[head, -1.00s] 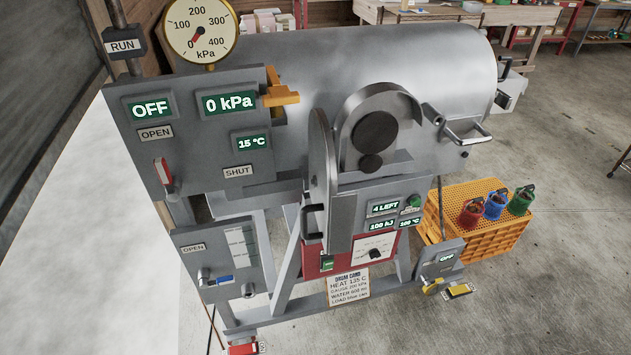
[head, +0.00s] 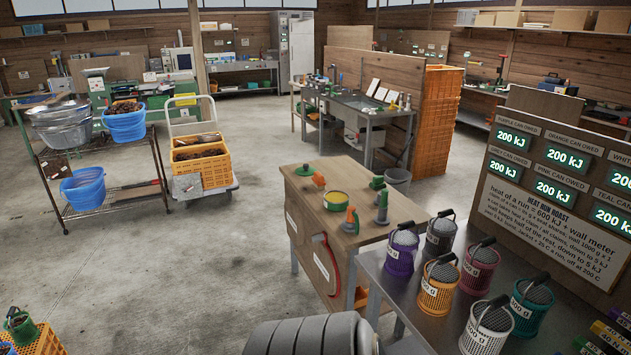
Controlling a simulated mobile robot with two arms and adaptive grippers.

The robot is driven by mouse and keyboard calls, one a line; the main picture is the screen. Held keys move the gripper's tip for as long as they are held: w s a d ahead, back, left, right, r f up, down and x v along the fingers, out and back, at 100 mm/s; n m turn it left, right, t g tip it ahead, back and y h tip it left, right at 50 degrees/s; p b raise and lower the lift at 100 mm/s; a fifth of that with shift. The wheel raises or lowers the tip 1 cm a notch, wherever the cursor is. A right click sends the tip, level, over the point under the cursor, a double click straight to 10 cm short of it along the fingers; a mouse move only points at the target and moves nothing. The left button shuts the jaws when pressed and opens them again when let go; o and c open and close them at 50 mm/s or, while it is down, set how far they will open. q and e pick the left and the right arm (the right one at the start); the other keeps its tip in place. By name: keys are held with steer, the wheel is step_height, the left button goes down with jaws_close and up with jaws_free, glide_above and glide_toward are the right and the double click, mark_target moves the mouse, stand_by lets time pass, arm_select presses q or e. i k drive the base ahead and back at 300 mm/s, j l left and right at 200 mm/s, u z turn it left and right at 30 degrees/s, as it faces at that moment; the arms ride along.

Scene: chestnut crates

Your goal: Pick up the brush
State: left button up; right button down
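I cannot pick out a brush with certainty in the head view. A thin brown item (head: 140,185) lies on the lower shelf of the cart at the left, but it is too small to identify. Neither of my grippers shows in this view, so what they hold cannot be seen.
A wire cart (head: 100,208) with blue and grey tubs stands at left, beside a trolley with a yellow crate (head: 213,172). A wooden bench (head: 305,202) is at centre. A metal table (head: 408,310) with several colored cans is at right. The left floor is mostly clear.

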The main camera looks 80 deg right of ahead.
mark_target(318, 181)
steer(key=z, duration=2.8)
steer(key=u, duration=2.45)
steer(key=z, duration=2.45)
steer(key=i+j, duration=0.25)
steer(key=i, duration=0.2)
steer(key=i+j, duration=0.25)
steer(key=i, duration=0.15)
steer(key=i+j, duration=0.3)
steer(key=i, duration=0.15)
steer(key=i+j, duration=0.25)
steer(key=i, duration=0.15)
